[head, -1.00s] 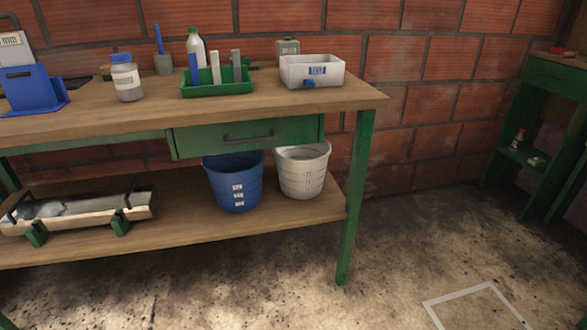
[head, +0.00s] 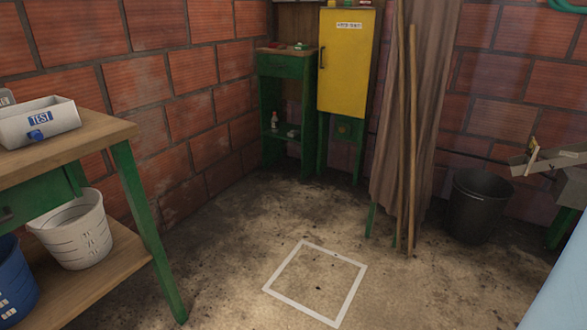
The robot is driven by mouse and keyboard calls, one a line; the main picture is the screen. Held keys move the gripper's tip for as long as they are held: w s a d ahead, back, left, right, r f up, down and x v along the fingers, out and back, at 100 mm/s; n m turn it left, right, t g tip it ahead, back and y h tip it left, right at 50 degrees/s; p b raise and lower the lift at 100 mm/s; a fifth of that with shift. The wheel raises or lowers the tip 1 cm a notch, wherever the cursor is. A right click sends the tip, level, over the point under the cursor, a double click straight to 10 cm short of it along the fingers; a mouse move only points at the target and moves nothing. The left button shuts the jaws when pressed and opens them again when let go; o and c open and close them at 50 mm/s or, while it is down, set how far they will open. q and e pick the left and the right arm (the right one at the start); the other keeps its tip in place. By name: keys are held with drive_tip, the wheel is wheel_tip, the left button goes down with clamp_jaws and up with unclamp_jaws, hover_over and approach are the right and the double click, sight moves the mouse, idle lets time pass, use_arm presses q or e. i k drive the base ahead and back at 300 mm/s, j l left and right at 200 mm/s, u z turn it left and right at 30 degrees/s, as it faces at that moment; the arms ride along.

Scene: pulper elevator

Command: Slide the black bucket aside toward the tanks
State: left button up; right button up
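The black bucket (head: 478,206) stands upright on the floor at the right of the head view, against the back brick wall. It sits just right of the brown hanging cloth and the wooden poles, and below a grey metal chute. No tanks can be made out for certain. Neither of my grippers shows in the head view.
A white square outline (head: 317,283) is marked on the open floor. A workbench (head: 95,137) with a white bucket (head: 74,230) and a blue bucket (head: 14,283) stands left. Wooden poles (head: 411,140), a yellow cabinet (head: 345,62) and a grey chute (head: 548,162) stand behind.

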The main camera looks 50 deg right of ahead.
sight(478, 199)
drive_tip(key=z, duration=2.9)
drive_tip(key=i+u, duration=0.25)
drive_tip(key=u, duration=0.25)
drive_tip(key=i+l+u, duration=0.2)
drive_tip(key=u, duration=0.3)
drive_tip(key=i+l+u, duration=0.15)
drive_tip(key=i+l, duration=0.2)
drive_tip(key=i+l+u, duration=0.1)
drive_tip(key=i+l, duration=0.2)
drive_tip(key=l, duration=0.15)
drive_tip(key=i+l+u, duration=0.15)
drive_tip(key=i+l, duration=0.15)
drive_tip(key=l, duration=0.15)
drive_tip(key=i+l+u, duration=0.1)
drive_tip(key=i+l, duration=0.15)
drive_tip(key=l, duration=0.25)
drive_tip(key=i+l, duration=0.25)
drive_tip(key=l, duration=0.2)
drive_tip(key=i+l, duration=0.3)
drive_tip(key=l, duration=0.15)
